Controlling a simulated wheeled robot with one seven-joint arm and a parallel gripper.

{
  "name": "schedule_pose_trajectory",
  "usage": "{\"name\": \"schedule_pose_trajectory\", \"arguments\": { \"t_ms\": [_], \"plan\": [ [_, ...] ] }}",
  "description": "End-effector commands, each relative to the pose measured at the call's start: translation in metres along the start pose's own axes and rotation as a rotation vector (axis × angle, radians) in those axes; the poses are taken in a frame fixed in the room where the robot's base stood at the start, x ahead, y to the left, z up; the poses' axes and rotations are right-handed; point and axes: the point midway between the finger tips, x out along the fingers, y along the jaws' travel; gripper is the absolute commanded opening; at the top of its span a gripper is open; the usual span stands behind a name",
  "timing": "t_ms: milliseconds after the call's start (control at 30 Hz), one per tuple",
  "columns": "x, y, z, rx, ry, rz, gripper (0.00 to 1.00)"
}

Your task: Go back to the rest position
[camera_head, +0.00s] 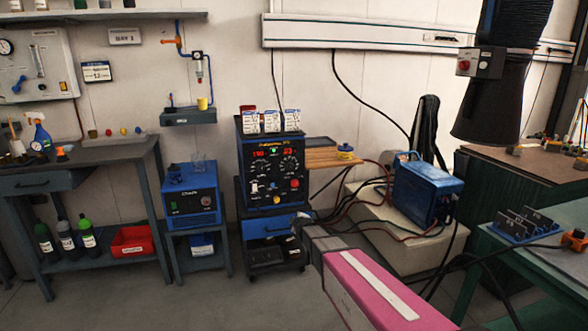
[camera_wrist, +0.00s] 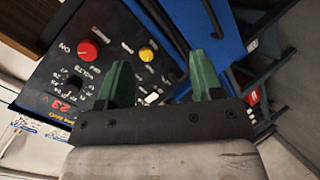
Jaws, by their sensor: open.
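My gripper (camera_wrist: 160,78) shows in the wrist view as two green fingers set well apart, with nothing held between them. Behind the fingers is the dark control panel of the welding power source (camera_wrist: 95,60), with a red knob and a yellow knob. In the head view my pink arm reaches in from the bottom right, and its end is close to the lower right front of the welding power source (camera_head: 271,175). The fingertips are too small to make out there. I cannot tell whether they touch the panel.
A blue unit (camera_head: 192,194) stands on a small stand to the left. A workbench (camera_head: 100,160) is at far left. Cables and a blue box (camera_head: 422,190) lie to the right, near a green table (camera_head: 500,262). The floor (camera_head: 180,300) at lower left is clear.

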Motion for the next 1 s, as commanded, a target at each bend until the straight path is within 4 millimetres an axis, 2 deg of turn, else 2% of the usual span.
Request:
{"name": "schedule_pose_trajectory", "arguments": {
  "t_ms": [33,167,300,500,600,700,800,1000],
  "plan": [
    [-0.029,-0.005,0.019,0.077,-0.050,-0.057,0.60],
    [-0.087,-0.025,0.067,0.314,-0.217,-0.213,0.60],
    [-0.163,-0.049,0.110,0.581,-0.437,-0.356,0.60],
    [-0.273,-0.079,0.152,0.919,-0.781,-0.487,0.60],
    [-0.316,-0.090,0.163,1.037,-0.925,-0.517,0.60],
    [-0.345,-0.096,0.168,1.111,-1.028,-0.533,0.60],
    [-0.359,-0.099,0.170,1.150,-1.085,-0.539,0.60],
    [-0.361,-0.100,0.171,1.163,-1.103,-0.541,0.60]
  ]
}}
